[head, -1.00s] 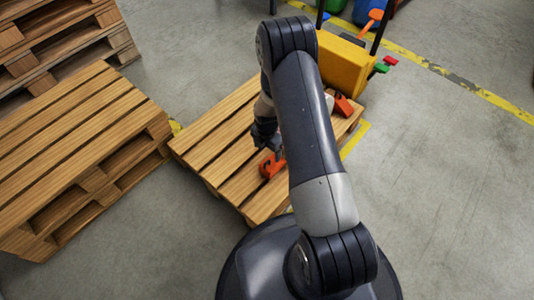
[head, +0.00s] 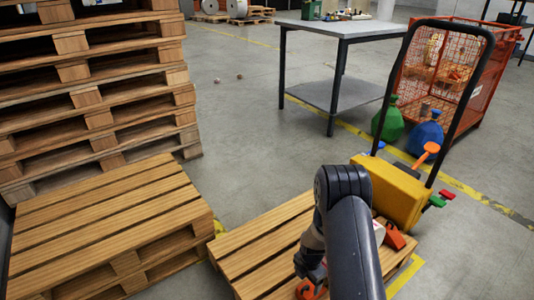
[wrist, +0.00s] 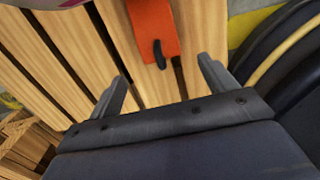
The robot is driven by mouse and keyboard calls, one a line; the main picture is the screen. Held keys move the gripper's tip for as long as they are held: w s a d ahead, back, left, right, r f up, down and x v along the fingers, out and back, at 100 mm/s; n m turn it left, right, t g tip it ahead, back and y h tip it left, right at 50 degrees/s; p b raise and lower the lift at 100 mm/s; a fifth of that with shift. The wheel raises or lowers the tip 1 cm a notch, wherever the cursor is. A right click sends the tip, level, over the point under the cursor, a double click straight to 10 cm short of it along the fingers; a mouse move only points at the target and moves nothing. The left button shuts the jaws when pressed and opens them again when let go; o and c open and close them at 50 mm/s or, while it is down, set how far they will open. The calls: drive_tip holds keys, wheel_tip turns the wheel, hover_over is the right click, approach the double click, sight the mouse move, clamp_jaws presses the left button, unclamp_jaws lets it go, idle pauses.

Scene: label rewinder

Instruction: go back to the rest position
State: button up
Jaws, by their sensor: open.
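My gripper (wrist: 163,82) is open and empty above a low wooden pallet in the wrist view, its fingers well apart. An orange-red part (wrist: 152,30) with a small black tab lies on the pallet slats just beyond the fingertips. In the head view my gripper (head: 312,270) is low over the pallet (head: 265,235), close to that orange part (head: 306,291), which is cut by the bottom edge. My arm covers part of the pallet.
A yellow unit (head: 388,193) with a tall black handle stands behind the pallet. Another orange-red item (head: 394,238) lies near it. Stacked pallets (head: 95,95) and a lower pallet (head: 110,225) are at left. A grey table (head: 345,30) and red mesh cage (head: 462,75) stand behind.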

sight(305, 287)
wheel_tip(305, 287, down, 7)
drive_tip(key=b, duration=0.2)
drive_tip(key=shift+b, duration=0.3)
drive_tip(key=shift+s+a+r+p, duration=0.1)
drive_tip(key=shift+a+r+p, duration=0.05)
drive_tip(key=shift+r+p, duration=1.25)
drive_tip(key=shift+r+b, duration=0.15)
drive_tip(key=shift+b, duration=0.2)
